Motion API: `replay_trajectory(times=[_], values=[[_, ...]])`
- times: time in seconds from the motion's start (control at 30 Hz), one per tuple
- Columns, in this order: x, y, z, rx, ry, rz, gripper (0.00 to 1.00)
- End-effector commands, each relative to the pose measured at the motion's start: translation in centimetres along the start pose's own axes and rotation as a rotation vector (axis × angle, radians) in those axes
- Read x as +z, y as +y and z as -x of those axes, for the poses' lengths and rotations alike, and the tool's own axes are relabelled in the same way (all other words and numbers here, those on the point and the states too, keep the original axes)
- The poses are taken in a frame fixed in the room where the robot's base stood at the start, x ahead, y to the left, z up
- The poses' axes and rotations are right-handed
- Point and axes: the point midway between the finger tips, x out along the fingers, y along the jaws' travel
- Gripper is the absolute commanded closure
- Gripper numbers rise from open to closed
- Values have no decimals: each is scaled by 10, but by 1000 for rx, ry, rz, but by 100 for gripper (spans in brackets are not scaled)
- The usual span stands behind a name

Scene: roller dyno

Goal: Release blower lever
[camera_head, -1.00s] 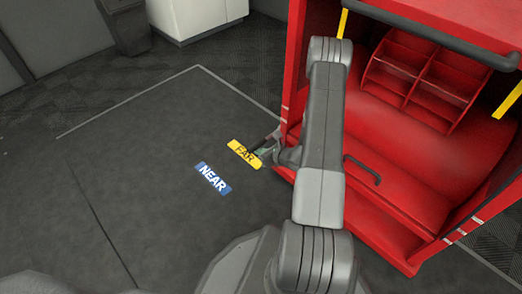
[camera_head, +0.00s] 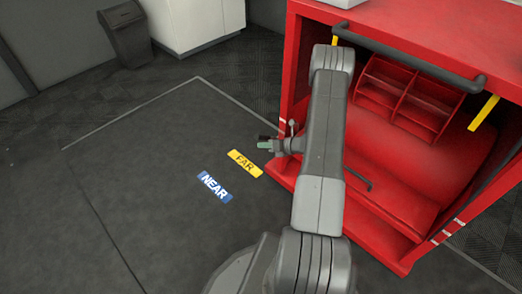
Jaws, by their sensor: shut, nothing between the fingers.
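A red cabinet (camera_head: 290,95) with an open front stands on the right. A small, pale, knobbed piece (camera_head: 291,127) shows at its left front edge, right beside my wrist; I cannot tell whether it is the blower lever or a part of my arm. My gripper (camera_head: 263,143) points left, just outside the cabinet's left front edge and above the yellow FAR label. It is shut and holds nothing visible. My own arm hides part of the cabinet's left front and inside.
A yellow FAR label (camera_head: 244,163) and a blue NEAR label (camera_head: 214,187) lie on the dark floor mat (camera_head: 130,170). The cabinet has a dark top bar (camera_head: 410,62), a red divided tray (camera_head: 405,98) and a low handle (camera_head: 358,178). The mat to the left is clear.

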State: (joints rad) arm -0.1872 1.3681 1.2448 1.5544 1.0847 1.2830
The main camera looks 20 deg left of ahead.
Motion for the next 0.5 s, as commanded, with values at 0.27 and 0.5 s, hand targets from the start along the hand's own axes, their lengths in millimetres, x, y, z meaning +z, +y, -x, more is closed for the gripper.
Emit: replay_trajectory(times=[0.27, 0.5], values=[[15, -5, 5, -2, 0, 0, 100], [18, -6, 6, -2, -2, 2, 100]])
